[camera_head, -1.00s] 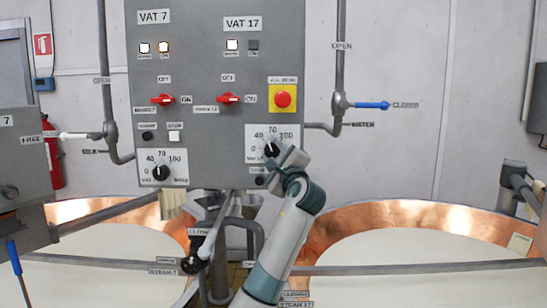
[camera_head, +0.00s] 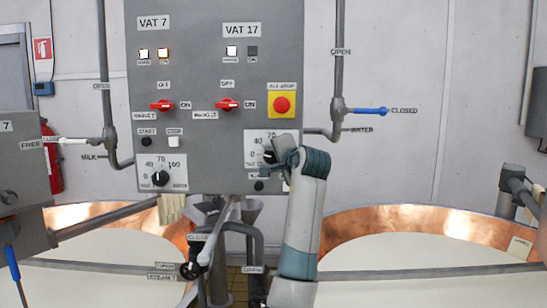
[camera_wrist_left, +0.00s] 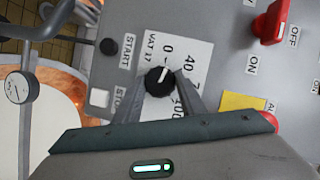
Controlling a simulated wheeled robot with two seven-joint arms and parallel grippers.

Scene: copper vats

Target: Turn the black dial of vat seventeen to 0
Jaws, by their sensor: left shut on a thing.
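The black dial of vat 17 (camera_wrist_left: 158,81) sits on a white scale plate marked 0, 40, 70 and 100. In the head view the dial (camera_head: 269,156) is partly covered by my left gripper (camera_head: 277,153), which comes from the right. In the left wrist view my left gripper (camera_wrist_left: 160,95) has a finger on each side of the dial and is shut on it. The dial's white mark points toward the low side of the scale, near the 0; its exact reading is hard to tell. My right gripper is not in view.
Above the dial are the red all-stop button (camera_head: 282,105) and a red switch (camera_head: 228,104). Vat 7's dial (camera_head: 160,178) is to the left. A pipe with a blue lever (camera_head: 370,111) stands at the right. Copper vats (camera_head: 430,222) lie below.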

